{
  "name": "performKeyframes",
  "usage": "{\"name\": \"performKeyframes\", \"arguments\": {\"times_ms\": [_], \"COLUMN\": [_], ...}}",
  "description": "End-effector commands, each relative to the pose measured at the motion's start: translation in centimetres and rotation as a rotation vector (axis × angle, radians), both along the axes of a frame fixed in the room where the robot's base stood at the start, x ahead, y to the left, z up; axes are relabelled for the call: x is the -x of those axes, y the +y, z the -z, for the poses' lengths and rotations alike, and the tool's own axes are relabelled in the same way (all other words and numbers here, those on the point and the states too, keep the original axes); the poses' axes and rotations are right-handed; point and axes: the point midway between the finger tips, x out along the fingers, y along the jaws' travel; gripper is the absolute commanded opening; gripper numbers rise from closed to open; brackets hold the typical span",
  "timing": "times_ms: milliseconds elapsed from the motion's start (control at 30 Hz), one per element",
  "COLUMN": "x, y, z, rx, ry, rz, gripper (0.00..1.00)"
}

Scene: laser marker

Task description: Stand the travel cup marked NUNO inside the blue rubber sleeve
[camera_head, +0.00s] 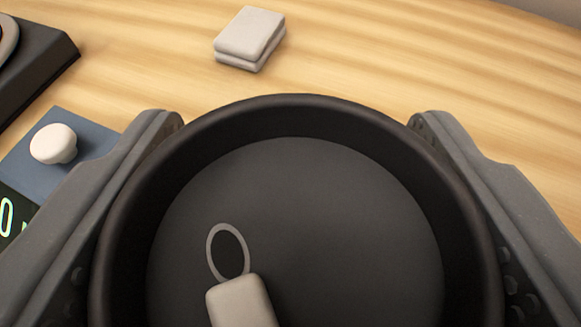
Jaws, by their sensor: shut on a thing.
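A large round black cup-like thing (300,190), seen from above, fills the lower middle of the view. It has a raised dark rim, a small grey ring mark and a pale beige tab on its recessed top. It looks like the travel cup, but no NUNO marking shows from here. My gripper (296,119) is shut on it, with one grey finger on its left side and one on its right. Its lower part is hidden, so I cannot tell what is under it. No blue rubber sleeve can be made out.
A folded light grey cloth or pad stack (249,38) lies on the wooden table (400,55) beyond the cup. At the left are a blue-grey panel (98,129) with a white knob (53,144) and green display digits, and a black device (35,65). The far right table is clear.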

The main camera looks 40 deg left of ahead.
Motion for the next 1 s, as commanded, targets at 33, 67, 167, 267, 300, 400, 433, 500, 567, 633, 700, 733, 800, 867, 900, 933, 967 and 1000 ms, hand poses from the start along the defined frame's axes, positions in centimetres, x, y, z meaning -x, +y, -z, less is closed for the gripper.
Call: {"name": "performKeyframes", "arguments": {"times_ms": [33,67,167,267,300,400,433,500,567,633,700,733,800,867,900,933,967,1000], "x": [0.0,0.0,0.0,0.0,0.0,0.0,0.0,0.0,0.0,0.0,0.0,0.0,0.0,0.0,0.0,0.0,0.0,0.0], "y": [0.0,0.0,0.0,0.0,0.0,0.0,0.0,0.0,0.0,-0.1,-0.1,-0.1,-0.1,-0.1,-0.1,-0.1,-0.1,-0.1], "z": [0.2,0.2,0.4,0.6,0.7,0.9,1.0,1.1,1.3,1.4,1.6,1.6,1.8,1.9,2.0,2.1,2.1,2.2], "rx": [0.000,0.000,0.000,0.000,0.000,0.000,0.000,0.000,0.000,0.000,0.000,0.000,0.000,0.000,0.000,0.000,0.000,0.000], "ry": [0.000,0.000,0.000,0.000,0.000,0.000,0.000,0.000,0.000,0.000,0.000,0.000,0.000,0.000,0.000,0.000,0.000,0.000], "rz": [0.000,0.000,0.001,0.001,0.001,0.001,0.001,0.001,0.001,0.001,0.001,0.001,0.001,0.001,0.001,0.001,0.001,0.001], "gripper": [0.54,0.54,0.54,0.54,0.54,0.54,0.54,0.54,0.54,0.54,0.54,0.54,0.54,0.54,0.54,0.54,0.54,0.54]}}
